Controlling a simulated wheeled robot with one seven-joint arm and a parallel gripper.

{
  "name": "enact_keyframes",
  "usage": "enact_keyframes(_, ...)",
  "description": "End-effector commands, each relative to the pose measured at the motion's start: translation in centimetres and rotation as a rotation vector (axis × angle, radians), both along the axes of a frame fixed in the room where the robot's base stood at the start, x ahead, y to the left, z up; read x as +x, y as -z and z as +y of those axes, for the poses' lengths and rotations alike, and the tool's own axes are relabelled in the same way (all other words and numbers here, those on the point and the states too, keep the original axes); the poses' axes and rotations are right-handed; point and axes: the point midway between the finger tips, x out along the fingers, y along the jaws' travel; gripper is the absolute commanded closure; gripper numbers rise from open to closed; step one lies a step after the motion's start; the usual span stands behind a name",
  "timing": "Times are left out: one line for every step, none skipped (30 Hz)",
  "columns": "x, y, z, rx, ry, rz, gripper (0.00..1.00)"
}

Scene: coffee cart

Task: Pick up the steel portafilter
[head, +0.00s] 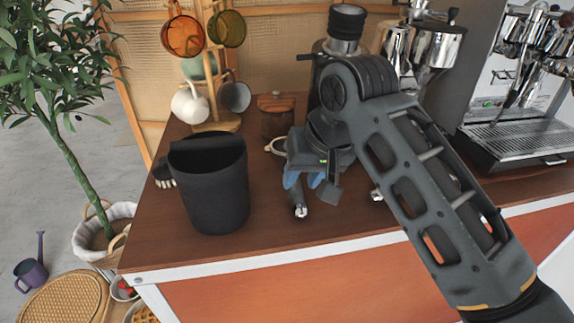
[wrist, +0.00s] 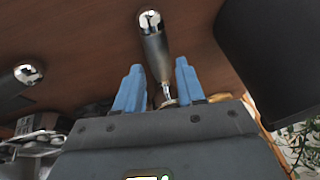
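My gripper (head: 303,181) is low over the brown counter, its blue fingers pointing down. In the wrist view my gripper (wrist: 159,66) is open, one finger on each side of a portafilter (wrist: 156,47). This portafilter has a dark handle, a chrome end cap and a steel neck, with gaps to both fingers. In the head view its handle (head: 299,203) shows below the fingers; its head is mostly hidden by my gripper. A second similar handle (wrist: 14,85) lies to the left in the wrist view; its chrome end (head: 376,195) shows beside my arm in the head view.
A black bin (head: 215,195) stands left of my gripper. A wooden-lidded jar (head: 277,119) and a mug rack (head: 217,123) stand behind. An espresso machine (head: 515,135) is at the right. The counter's front strip (head: 270,238) is clear.

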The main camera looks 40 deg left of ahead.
Motion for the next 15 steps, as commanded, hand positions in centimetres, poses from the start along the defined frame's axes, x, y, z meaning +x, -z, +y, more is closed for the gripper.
enact_keyframes(0.0,0.8,0.1,-0.003,0.002,0.002,0.61)
enact_keyframes(0.0,1.3,0.2,-0.004,0.001,0.002,0.61)
enact_keyframes(0.0,1.8,0.3,-0.001,0.001,0.002,0.61)
enact_keyframes(0.0,2.3,0.5,-0.003,0.001,0.002,0.61)
enact_keyframes(0.1,2.6,0.7,-0.003,0.001,0.002,0.61)
enact_keyframes(0.1,3.0,0.9,-0.001,0.001,0.002,0.61)
enact_keyframes(0.2,3.3,1.0,-0.002,0.001,0.001,0.61)
enact_keyframes(0.2,3.5,1.1,-0.002,0.002,0.001,0.61)
enact_keyframes(0.2,3.7,1.2,0.000,0.002,0.001,0.61)
enact_keyframes(0.2,3.8,1.2,0.000,0.002,0.001,0.61)
enact_keyframes(0.2,3.8,1.3,0.000,0.001,0.000,0.61)
enact_keyframes(0.2,3.8,1.3,0.001,0.001,0.000,0.61)
enact_keyframes(0.2,3.8,1.3,0.001,0.001,0.000,0.61)
enact_keyframes(0.2,3.8,1.3,0.001,0.001,0.000,0.61)
enact_keyframes(0.2,3.8,1.3,0.001,0.001,0.000,0.61)
